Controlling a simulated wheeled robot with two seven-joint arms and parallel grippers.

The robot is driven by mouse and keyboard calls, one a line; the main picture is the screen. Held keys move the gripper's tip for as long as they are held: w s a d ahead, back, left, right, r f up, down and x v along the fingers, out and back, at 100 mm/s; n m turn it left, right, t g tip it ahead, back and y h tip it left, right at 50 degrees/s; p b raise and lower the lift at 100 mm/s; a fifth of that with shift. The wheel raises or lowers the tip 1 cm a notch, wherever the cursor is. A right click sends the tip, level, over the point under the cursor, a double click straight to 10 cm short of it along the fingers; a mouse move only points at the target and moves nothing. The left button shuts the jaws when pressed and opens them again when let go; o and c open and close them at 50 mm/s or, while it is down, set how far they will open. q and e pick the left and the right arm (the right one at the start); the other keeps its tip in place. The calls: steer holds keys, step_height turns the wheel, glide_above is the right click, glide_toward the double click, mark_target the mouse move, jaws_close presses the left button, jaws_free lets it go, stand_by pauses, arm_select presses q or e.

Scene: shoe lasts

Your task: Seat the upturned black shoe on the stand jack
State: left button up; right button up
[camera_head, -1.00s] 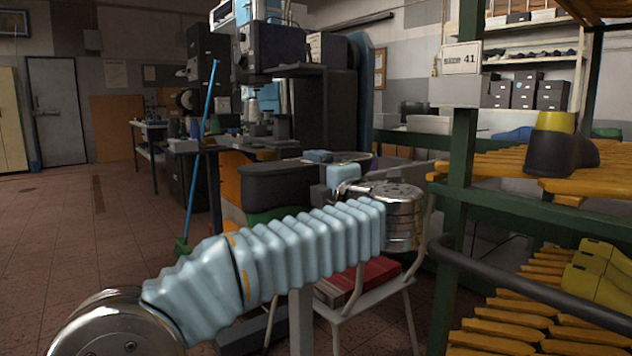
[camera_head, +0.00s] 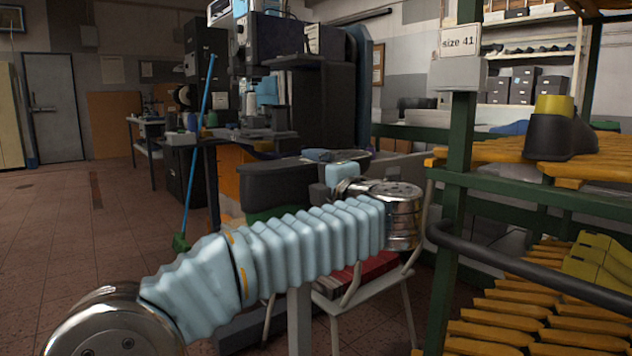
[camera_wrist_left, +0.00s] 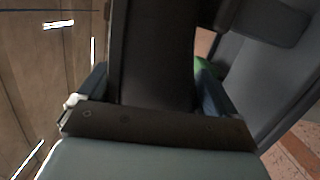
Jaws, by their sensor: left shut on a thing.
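My left gripper (camera_head: 325,157) is shut on the black shoe (camera_head: 275,186), which it holds raised in front of me at its right end. The shoe is upturned, sole up, with a green part (camera_head: 267,213) showing below it. In the left wrist view the dark shoe (camera_wrist_left: 152,55) lies between the two fingers, with a bit of green (camera_wrist_left: 207,67) beside it. A pale grey post (camera_head: 300,318) stands below my left arm. Its top is hidden by the arm, so I cannot tell if it is the stand jack. My right gripper is out of view.
A chair with a red box (camera_head: 368,277) stands behind my arm. A green rack (camera_head: 462,150) at right carries orange bars, a black shoe (camera_head: 560,135) on a yellow last and yellow lasts. A workbench and machine stand behind.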

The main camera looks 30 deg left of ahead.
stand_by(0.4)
arm_select(q)
steer(key=o, duration=1.7)
steer(key=shift+f, duration=0.15)
steer(key=shift+d, duration=0.15)
steer(key=v, duration=1.3)
steer(key=shift+s+d, duration=0.2)
steer(key=shift+s, duration=0.1)
